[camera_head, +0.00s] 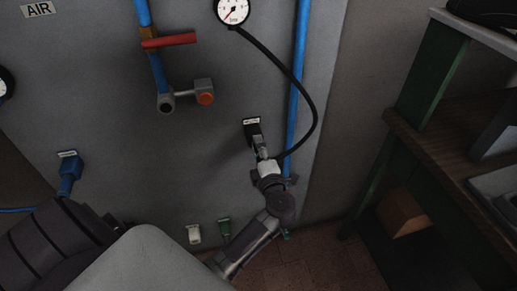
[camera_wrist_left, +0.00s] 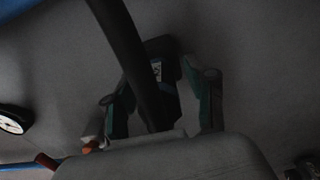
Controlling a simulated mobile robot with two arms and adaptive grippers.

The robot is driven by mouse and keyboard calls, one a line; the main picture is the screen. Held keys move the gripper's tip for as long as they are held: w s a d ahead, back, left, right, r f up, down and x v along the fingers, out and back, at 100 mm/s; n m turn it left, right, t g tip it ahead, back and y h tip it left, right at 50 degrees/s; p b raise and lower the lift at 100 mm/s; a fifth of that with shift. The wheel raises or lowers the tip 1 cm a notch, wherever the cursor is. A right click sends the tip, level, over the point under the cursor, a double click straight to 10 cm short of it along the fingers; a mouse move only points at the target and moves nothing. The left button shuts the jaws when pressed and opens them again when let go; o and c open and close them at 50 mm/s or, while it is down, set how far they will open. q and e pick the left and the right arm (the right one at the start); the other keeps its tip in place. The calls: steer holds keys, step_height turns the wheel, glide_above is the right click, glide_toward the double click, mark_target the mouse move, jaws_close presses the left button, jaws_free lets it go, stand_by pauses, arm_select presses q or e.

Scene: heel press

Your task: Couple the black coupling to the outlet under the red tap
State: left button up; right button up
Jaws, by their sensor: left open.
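The black coupling (camera_head: 253,129) sits at a small labelled holder on the grey panel, right of the tap. In the left wrist view the dark coupling (camera_wrist_left: 163,49) shows between my fingers, with the black hose crossing in front. My left gripper (camera_head: 261,147) is open, its fingertips at the lower end of the coupling; in the wrist view its fingers (camera_wrist_left: 164,88) stand apart on either side. Whether they touch it I cannot tell. My right gripper is not in view.
The black hose (camera_head: 296,85) loops from the gauge (camera_head: 233,11) down to the coupling, beside a blue pipe (camera_head: 299,70). Blue (camera_head: 69,172), white (camera_head: 194,234) and green (camera_head: 224,229) couplings are lower. A shelf (camera_head: 455,135) stands right.

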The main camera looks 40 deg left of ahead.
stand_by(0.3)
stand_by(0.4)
arm_select(q)
jaws_close()
stand_by(0.3)
steer(key=shift+s+d+p, duration=0.1)
steer(key=shift+d+p, duration=0.05)
steer(key=shift+p, duration=0.2)
steer(key=shift+v, duration=0.85)
steer(key=shift+p+v, duration=0.7)
steer(key=shift+v, duration=1.3)
